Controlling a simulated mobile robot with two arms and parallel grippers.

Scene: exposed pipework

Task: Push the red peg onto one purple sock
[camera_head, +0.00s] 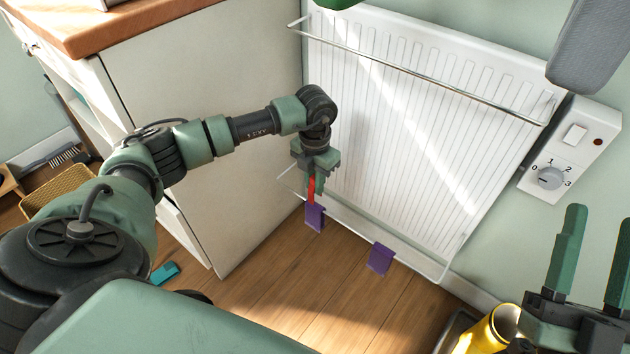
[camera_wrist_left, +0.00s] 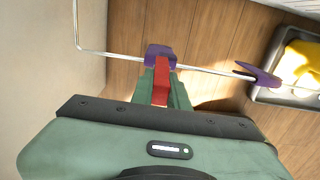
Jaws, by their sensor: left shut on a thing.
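My left gripper (camera_head: 313,184) points down in front of the radiator and is shut on the red peg (camera_head: 311,189). The peg also shows between the fingers in the left wrist view (camera_wrist_left: 161,82). One purple sock (camera_head: 315,218) hangs over the low rail right below the peg. In the left wrist view the peg's far end meets the edge of this sock (camera_wrist_left: 160,55); I cannot tell whether it grips the cloth. A second purple sock (camera_head: 381,259) hangs farther right on the rail, also seen in the wrist view (camera_wrist_left: 258,76). My right gripper (camera_head: 594,258) is open and empty.
The low metal rail (camera_wrist_left: 110,53) runs along the white radiator (camera_head: 420,130), with an upper bar (camera_head: 430,75) above. A cabinet (camera_head: 205,120) stands close on the left. A yellow item (camera_head: 490,331) lies in a dark tray at lower right. Wooden floor is clear between.

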